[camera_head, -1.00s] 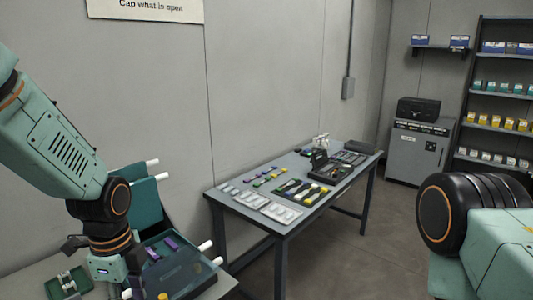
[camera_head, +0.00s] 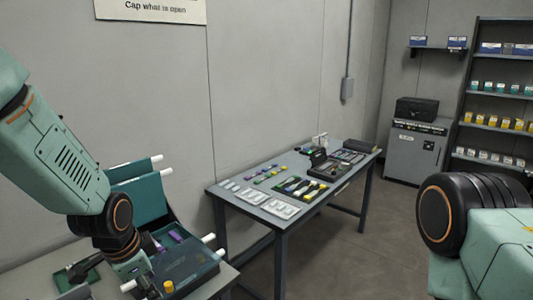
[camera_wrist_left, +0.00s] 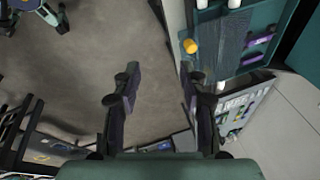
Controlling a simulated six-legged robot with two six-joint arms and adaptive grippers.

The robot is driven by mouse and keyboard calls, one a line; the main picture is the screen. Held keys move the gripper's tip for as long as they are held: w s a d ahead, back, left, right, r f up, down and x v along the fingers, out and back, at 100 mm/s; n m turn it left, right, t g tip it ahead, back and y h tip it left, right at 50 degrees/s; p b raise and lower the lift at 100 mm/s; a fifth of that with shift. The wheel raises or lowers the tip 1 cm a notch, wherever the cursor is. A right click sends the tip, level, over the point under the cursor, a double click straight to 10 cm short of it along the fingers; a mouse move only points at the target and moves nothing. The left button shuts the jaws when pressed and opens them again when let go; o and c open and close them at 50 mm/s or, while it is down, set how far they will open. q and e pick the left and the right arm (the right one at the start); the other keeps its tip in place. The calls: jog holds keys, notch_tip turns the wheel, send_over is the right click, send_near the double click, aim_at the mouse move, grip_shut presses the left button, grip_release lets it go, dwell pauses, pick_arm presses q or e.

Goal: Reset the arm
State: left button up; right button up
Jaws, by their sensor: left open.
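My left arm (camera_head: 50,150) comes in from the left in the head view, its wrist low over the near bench, beside a teal case (camera_head: 185,268). My left gripper (camera_wrist_left: 158,92) shows in the wrist view with its two fingers wide apart and nothing between them. Bare floor shows beyond the fingers. The teal case with a yellow knob (camera_wrist_left: 190,46) and purple pieces lies to the right of the fingers there. My right arm (camera_head: 480,240) stands at the right edge of the head view; its gripper is out of view.
A work table (camera_head: 240,212) with trays, tools and small parts stands along the wall. A grey cabinet (camera_head: 415,152) and a stocked shelf (camera_head: 492,122) are at the back right. The floor between the table and my right arm is clear.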

pick_arm(q)
jog(key=s+f+n+b, duration=0.3)
jog(key=s+f+n, duration=0.25)
jog(key=f, duration=0.45)
jog(key=s+f+n+b, duration=0.4)
jog(key=s+f, duration=0.2)
jog(key=f, duration=0.5)
jog(key=s+f+n+g+b, duration=0.1)
jog(key=s+f+b, duration=0.2)
jog(key=s+f, duration=0.4)
jog(key=s+d+f+n+g+b, duration=0.1)
jog(key=s+f+g+b, duration=0.1)
jog(key=s+f, duration=0.6)
jog(key=s+b, duration=0.1)
jog(key=s, duration=0.4)
jog(key=shift+s+g+b, duration=0.2)
jog(key=shift+g+b, duration=0.1)
